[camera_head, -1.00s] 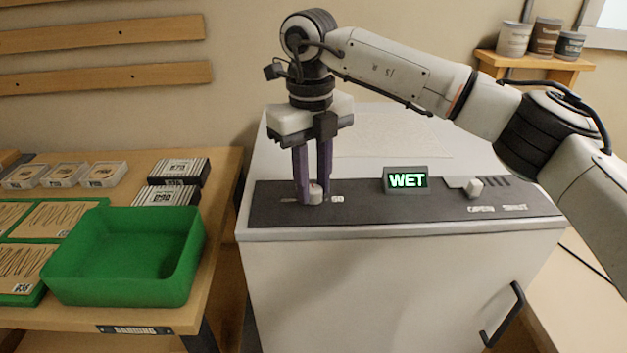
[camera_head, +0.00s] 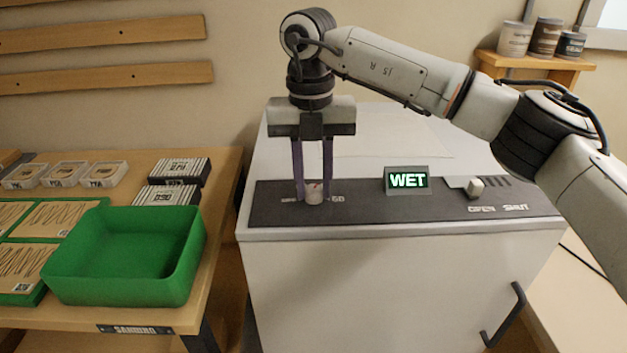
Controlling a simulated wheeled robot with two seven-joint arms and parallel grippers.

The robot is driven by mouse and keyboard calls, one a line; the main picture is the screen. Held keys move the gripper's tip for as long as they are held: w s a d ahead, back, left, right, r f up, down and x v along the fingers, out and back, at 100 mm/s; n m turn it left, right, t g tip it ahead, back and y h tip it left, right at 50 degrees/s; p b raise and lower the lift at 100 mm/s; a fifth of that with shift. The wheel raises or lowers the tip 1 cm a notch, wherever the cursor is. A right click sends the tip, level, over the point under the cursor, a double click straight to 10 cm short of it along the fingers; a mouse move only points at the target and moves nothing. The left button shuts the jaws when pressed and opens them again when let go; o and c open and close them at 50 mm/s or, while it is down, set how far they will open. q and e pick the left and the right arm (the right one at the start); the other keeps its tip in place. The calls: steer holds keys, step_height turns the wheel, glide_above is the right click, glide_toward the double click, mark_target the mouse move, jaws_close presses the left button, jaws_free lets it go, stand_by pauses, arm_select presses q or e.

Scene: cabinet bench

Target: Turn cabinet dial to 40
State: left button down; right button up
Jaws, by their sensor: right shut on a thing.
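The cabinet (camera_head: 400,285) is a pale box with a dark control strip along its top front edge. The dial (camera_head: 314,194) is a small light knob with a red mark on top, at the left of the strip. A number, hard to read, is printed to its right, and another mark shows to its left. My right gripper (camera_head: 313,190) points straight down with its two purple fingers on either side of the dial, shut on it. The fingers hide parts of the dial's sides. My left gripper is not in view.
A slider knob (camera_head: 475,187) stands above the words OPEN and SHUT. The door handle (camera_head: 503,314) is at the lower right. A green bin (camera_head: 124,280) sits on the wooden bench at left, with a gap before the cabinet.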

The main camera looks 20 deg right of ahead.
mark_target(312, 188)
steer(key=shift+w+r, duration=0.1)
stand_by(0.3)
steer(key=o, duration=1)
steer(key=shift+o, duration=0.2)
step_height(312, 188, up, 10)
steer(key=shift+r, duration=0.15)
steer(key=shift+a, duration=0.1)
